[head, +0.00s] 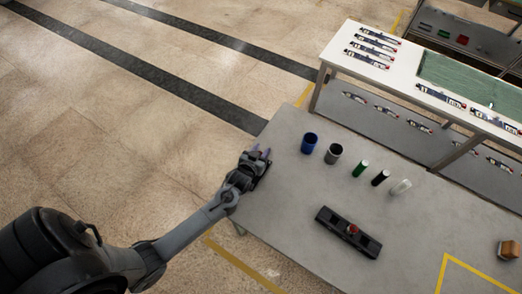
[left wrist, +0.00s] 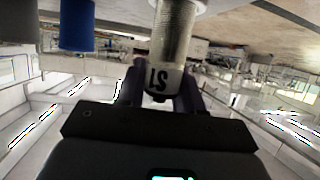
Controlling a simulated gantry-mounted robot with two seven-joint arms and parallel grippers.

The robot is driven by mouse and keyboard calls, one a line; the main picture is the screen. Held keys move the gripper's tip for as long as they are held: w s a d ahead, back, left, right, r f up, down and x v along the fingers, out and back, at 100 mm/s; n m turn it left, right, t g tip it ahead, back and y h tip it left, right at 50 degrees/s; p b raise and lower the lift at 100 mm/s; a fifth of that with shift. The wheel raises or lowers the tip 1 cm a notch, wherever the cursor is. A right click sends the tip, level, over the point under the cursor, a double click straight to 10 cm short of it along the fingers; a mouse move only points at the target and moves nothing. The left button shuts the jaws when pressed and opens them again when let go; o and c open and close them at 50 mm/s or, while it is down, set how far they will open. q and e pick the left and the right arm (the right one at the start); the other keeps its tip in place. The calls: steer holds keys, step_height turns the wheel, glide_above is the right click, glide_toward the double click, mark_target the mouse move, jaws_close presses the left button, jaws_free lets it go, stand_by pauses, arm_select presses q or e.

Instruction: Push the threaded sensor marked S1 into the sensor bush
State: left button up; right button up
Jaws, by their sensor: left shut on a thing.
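The threaded sensor marked S1 (left wrist: 172,45) shows in the left wrist view, where its lettering is upside down. It has a metallic threaded body and a pale end band with the mark. My left gripper (left wrist: 162,90) is shut on it at the marked end. In the head view my left gripper (head: 262,153) is over the left edge of the grey table, left of the blue cylinder (head: 309,143); the sensor cannot be made out there. A pale wider part meets the sensor at the top of the wrist view; I cannot tell what it is. I cannot identify the sensor bush for certain.
On the grey table (head: 290,215) stand a grey cup (head: 333,154) and green (head: 360,168), black (head: 380,178) and clear (head: 401,187) cylinders in a row. A black fixture (head: 330,221) with a red part lies nearer. A brown block (head: 508,250) is far right.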

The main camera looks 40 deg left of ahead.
arm_select(q)
steer(key=shift+f, duration=0.5)
steer(key=o, duration=1.2)
steer(key=v, duration=1.1)
steer(key=shift+a, duration=0.1)
steer(key=shift+f, duration=0.1)
